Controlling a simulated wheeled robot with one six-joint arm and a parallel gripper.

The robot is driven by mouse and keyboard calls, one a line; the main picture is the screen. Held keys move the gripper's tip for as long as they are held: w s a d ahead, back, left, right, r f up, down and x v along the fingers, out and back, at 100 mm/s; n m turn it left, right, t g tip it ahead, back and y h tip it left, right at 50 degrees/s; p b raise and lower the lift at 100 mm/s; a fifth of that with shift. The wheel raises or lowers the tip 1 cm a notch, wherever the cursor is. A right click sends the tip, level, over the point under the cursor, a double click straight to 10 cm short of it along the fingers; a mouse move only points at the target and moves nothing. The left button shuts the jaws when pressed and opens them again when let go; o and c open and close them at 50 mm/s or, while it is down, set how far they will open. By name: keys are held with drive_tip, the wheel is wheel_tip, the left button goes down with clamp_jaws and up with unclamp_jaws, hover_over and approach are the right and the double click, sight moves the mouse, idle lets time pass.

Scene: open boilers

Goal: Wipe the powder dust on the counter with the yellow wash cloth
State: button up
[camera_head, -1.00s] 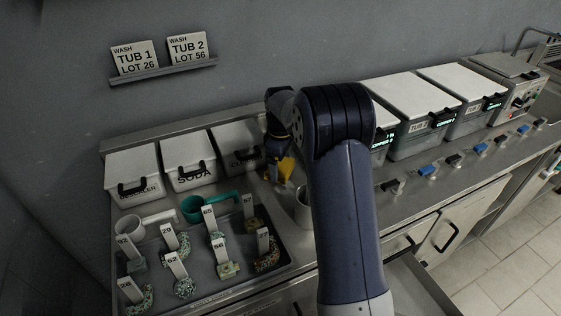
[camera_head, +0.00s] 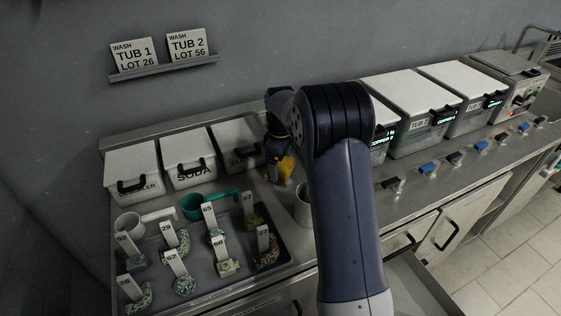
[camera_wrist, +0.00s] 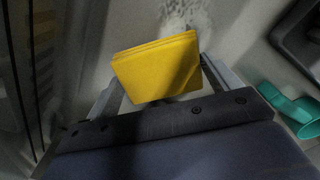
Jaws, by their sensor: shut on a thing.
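The yellow wash cloth (camera_wrist: 157,68) is folded and held between the two fingers of my gripper (camera_wrist: 160,80) in the wrist view. In the head view the cloth (camera_head: 286,168) shows beside my gripper (camera_head: 279,156), low over the counter (camera_head: 268,200), partly behind my arm. White powder dust (camera_wrist: 186,14) lies on the counter just beyond the cloth in the wrist view. I cannot tell whether the cloth touches the counter. The powder is not clear in the head view.
A tray (camera_head: 262,262) of numbered pieces and a teal scoop (camera_head: 204,204) lie left of my gripper. A metal cup (camera_head: 303,208) stands close to my arm. White-lidded bins (camera_head: 188,158) line the wall. Grey tubs (camera_head: 408,120) stand to the right.

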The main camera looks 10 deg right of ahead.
drive_tip(key=shift+f, duration=0.5)
